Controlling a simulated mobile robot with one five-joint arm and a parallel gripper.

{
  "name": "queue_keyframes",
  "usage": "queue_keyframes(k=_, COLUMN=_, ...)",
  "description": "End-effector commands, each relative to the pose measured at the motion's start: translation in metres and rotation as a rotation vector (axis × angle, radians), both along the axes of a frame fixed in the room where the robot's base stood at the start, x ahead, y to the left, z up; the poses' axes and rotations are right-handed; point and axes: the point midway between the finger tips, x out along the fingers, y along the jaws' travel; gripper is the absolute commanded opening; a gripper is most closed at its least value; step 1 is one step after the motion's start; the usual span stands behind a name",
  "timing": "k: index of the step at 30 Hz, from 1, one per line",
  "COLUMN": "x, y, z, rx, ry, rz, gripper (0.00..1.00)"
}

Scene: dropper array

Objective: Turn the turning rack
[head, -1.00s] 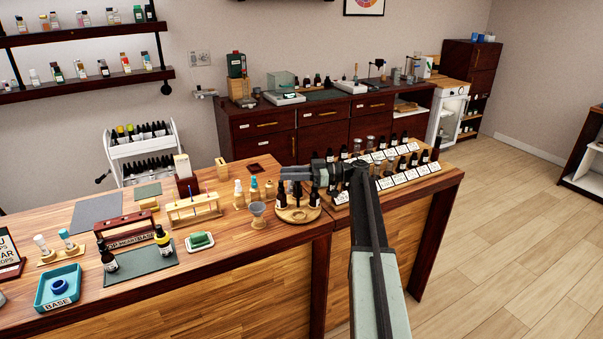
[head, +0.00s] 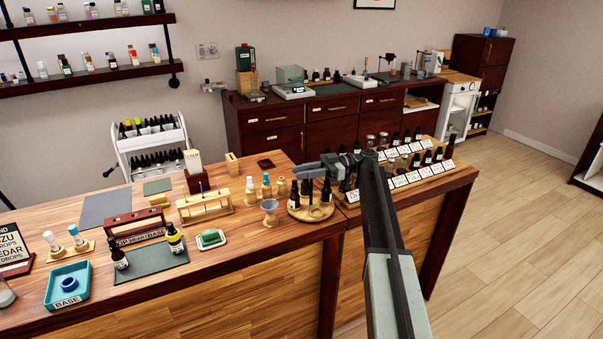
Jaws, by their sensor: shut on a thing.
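The turning rack (head: 325,213) is a round wooden turntable near the right end of the left counter section. Several dark dropper bottles (head: 295,195) stand upright on it. My gripper (head: 312,168) is over the rack from the right, its grey fingers pointing left at about the height of the bottle tops. It is shut on the upper middle part of the turning rack, though the fingers largely hide the contact.
A grey funnel on a stand (head: 270,210) is just left of the rack. A tiered wooden display (head: 425,178) with bottles and white cards is close on the right. A test tube rack (head: 205,212), green soap dish (head: 210,240) and blue tray (head: 84,295) lie further left.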

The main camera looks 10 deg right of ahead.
Motion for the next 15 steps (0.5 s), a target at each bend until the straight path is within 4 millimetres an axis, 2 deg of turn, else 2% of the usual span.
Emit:
queue_keyframes(k=10, x=-0.0012, y=0.0046, z=-0.0010, rx=-0.003, ry=0.001, rz=0.011, gripper=0.00)
queue_keyframes(k=11, x=-0.0012, y=0.0049, z=-0.0011, rx=-0.003, ry=0.001, rz=0.012, gripper=0.32)
queue_keyframes(k=12, x=-0.0011, y=0.0055, z=-0.0010, rx=-0.002, ry=0.001, rz=0.012, gripper=0.43)
queue_keyframes(k=13, x=-0.0010, y=0.0059, z=-0.0010, rx=-0.002, ry=0.001, rz=0.012, gripper=0.48)
queue_keyframes(k=15, x=-0.0007, y=0.0069, z=-0.0008, rx=-0.002, ry=0.001, rz=0.013, gripper=0.48)
